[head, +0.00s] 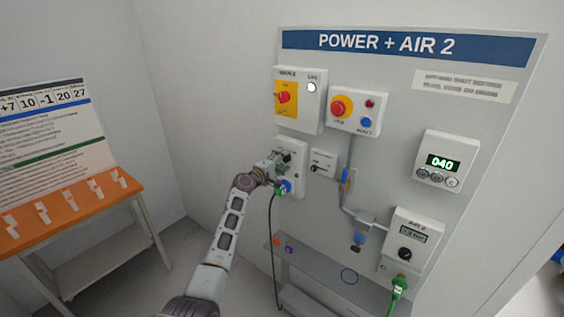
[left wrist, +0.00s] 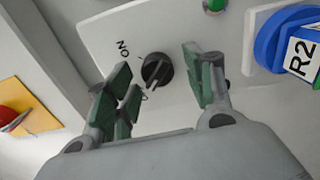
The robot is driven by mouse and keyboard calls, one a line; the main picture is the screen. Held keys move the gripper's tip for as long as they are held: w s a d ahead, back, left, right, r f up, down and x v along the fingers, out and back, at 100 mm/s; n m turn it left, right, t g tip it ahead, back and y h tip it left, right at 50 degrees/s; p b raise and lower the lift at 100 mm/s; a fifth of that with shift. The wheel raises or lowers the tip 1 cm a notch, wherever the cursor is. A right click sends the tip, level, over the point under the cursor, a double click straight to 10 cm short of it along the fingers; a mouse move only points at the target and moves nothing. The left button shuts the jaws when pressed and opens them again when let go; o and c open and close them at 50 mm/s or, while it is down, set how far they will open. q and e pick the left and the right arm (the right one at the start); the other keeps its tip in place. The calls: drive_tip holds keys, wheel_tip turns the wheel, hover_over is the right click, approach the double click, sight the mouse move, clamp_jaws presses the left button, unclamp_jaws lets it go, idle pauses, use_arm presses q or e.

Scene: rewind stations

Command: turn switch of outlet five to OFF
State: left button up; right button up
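The outlet box (head: 299,182) is a light panel on the wall, with my left gripper (head: 280,165) in front of it. In the left wrist view its round black switch knob (left wrist: 157,68) lies between the green pads of my open left gripper (left wrist: 161,82), with a gap on both sides. A pale pointer on the knob slants toward the lower left, near a label mostly hidden by the left finger. The word ON is printed up and left of the knob. The box's number is not readable. My right gripper is not in view.
A blue plug (left wrist: 280,42) marked R2 sits in the box beside the right finger. A dark cable (head: 271,240) hangs below. Above is a box with a red switch on yellow (head: 284,97). To the right is an emergency-stop box (head: 354,111). An orange table (head: 75,206) stands left.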

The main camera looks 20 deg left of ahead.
use_arm(q)
drive_tip(key=shift+s, duration=0.1)
drive_tip(key=shift+s, duration=0.1)
drive_tip(key=v, duration=1.1)
drive_tip(key=shift+s+a, duration=0.15)
drive_tip(key=shift+s, duration=0.15)
idle(0.4)
drive_tip(key=shift+m, duration=0.3)
idle(0.4)
